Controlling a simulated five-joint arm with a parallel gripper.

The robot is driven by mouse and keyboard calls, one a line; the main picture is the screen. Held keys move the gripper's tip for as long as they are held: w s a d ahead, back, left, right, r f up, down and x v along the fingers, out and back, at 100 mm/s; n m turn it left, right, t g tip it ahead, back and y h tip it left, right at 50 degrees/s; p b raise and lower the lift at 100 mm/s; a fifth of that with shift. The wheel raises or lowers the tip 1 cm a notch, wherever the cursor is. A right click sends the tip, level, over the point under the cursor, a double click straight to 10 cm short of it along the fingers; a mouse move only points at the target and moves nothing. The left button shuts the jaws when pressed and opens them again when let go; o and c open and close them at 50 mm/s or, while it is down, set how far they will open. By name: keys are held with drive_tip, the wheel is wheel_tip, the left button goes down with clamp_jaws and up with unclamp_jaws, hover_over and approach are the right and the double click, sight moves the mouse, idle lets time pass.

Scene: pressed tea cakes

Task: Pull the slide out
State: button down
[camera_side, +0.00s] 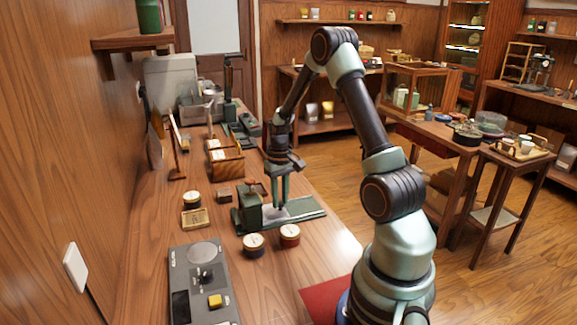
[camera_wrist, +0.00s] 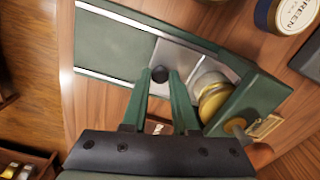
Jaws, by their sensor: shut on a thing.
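The green press (camera_side: 250,212) stands on the wooden counter, with a flat green bed (camera_side: 308,212) reaching to the right. The slide is a pale metal plate (camera_wrist: 185,62) lying in the bed, beside the press's upright block. A small dark round knob (camera_wrist: 159,74) stands on the slide. My gripper (camera_wrist: 160,76) points down with its two green fingers on either side of the knob, shut on it. In the side view my gripper (camera_side: 279,207) is low over the bed, and the knob is too small to make out. A brass round part (camera_wrist: 213,98) shows beside the slide, under the block.
Round tins (camera_side: 254,244) and (camera_side: 289,235) stand in front of the press, with another tin (camera_side: 192,200) to its left. A grey control panel (camera_side: 198,284) lies nearer the camera. A wooden box (camera_side: 225,163) stands behind. The bed's right part is clear.

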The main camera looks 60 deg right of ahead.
idle(0.7)
drive_tip(key=s+d, duration=0.7)
drive_tip(key=shift+s+d, duration=0.25)
drive_tip(key=c, duration=0.7)
unclamp_jaws()
drive_tip(key=shift+r, duration=0.1)
wheel_tip(320, 180, up, 12)
